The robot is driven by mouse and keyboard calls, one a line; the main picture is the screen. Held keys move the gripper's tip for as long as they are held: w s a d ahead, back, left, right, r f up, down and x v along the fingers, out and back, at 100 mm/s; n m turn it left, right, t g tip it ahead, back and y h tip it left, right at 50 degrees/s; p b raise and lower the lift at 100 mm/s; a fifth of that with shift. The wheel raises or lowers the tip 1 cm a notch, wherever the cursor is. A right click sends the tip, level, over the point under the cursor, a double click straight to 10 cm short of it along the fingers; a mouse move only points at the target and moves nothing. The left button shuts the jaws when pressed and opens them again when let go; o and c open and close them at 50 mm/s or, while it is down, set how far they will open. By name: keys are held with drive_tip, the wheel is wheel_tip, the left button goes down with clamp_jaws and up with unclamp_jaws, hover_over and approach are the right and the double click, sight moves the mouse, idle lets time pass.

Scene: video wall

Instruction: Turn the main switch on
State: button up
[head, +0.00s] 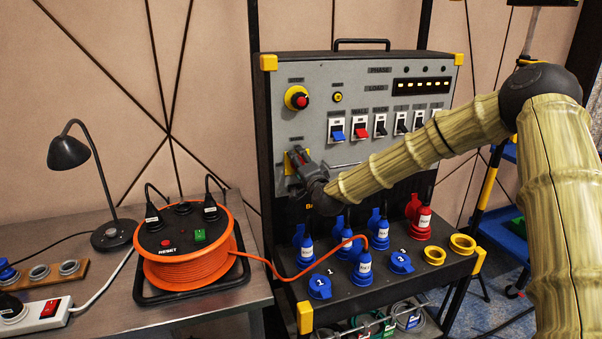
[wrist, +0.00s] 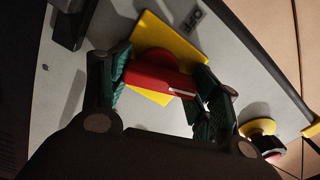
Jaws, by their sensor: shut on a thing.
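The main switch is a red rotary handle (wrist: 158,80) on a yellow square plate (wrist: 175,47), with "OFF" lettering beside the plate in the wrist view. My gripper (wrist: 160,86) has one finger on each side of the red handle and is shut on it. In the head view my gripper (head: 300,168) is at the lower left of the grey panel (head: 345,103), in front of the yellow plate (head: 290,157). It hides most of the switch there. The handle's exact angle against its markings is hard to tell.
A red-and-yellow stop button (head: 297,98) sits above the switch. Several breakers (head: 362,130) are to the right. A shelf below holds blue plugs (head: 362,268) and a red plug (head: 420,222). An orange cable reel (head: 188,262) and a black lamp (head: 70,152) stand on the left table.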

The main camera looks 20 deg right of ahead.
drive_tip(key=shift+d+f+m+b, duration=0.1)
drive_tip(key=shift+m+b, duration=0.7)
drive_tip(key=shift+m, duration=0.15)
drive_tip(key=shift+d+f+m+b, duration=0.1)
drive_tip(key=shift+m+b, duration=0.7)
drive_tip(key=shift+m, duration=0.15)
drive_tip(key=shift+a, duration=0.1)
drive_tip(key=o, duration=1)
drive_tip(key=shift+r, duration=0.1)
drive_tip(key=shift+s, duration=0.1)
drive_tip(key=s, duration=1.1)
drive_tip(key=shift+s+d, duration=0.25)
drive_tip(key=shift+s, duration=0.15)
